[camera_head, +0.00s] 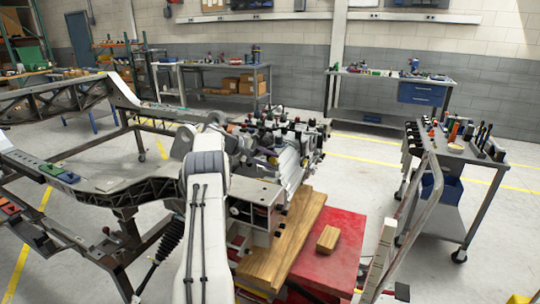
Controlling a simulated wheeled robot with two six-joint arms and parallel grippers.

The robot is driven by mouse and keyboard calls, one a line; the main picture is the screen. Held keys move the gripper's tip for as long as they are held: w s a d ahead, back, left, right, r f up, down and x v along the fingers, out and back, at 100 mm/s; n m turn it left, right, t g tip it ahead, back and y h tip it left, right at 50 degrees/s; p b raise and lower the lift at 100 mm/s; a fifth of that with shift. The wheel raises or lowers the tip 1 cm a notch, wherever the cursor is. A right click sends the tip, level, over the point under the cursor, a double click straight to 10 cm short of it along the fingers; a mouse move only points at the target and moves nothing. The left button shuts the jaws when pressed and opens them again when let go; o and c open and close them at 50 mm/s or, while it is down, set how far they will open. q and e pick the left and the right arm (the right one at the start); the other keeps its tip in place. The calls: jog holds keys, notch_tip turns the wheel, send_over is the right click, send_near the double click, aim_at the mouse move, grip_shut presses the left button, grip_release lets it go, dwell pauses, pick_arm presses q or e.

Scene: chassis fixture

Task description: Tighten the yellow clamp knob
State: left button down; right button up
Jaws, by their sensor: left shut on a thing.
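My left arm rises from the bottom and bends over toward the chassis fixture (110,185). My left gripper (268,156) is small and dark among the crowded clamp parts at the fixture's right end. It is shut on what appears to be the yellow clamp knob (273,161), of which only a small yellowish patch shows. The fingers and nearby parts hide the rest, and I cannot tell how far the knob is turned. My right gripper is not in view.
A wooden board (285,245) and a small wood block (327,238) lie on a red surface (340,262) below the clamp parts. A tool cart (470,150) stands at the right. Workbenches line the back wall. Open floor lies between.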

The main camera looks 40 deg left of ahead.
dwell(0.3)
pick_arm(q)
jog(key=shift+d, duration=0.1)
jog(key=c, duration=0.5)
grip_release()
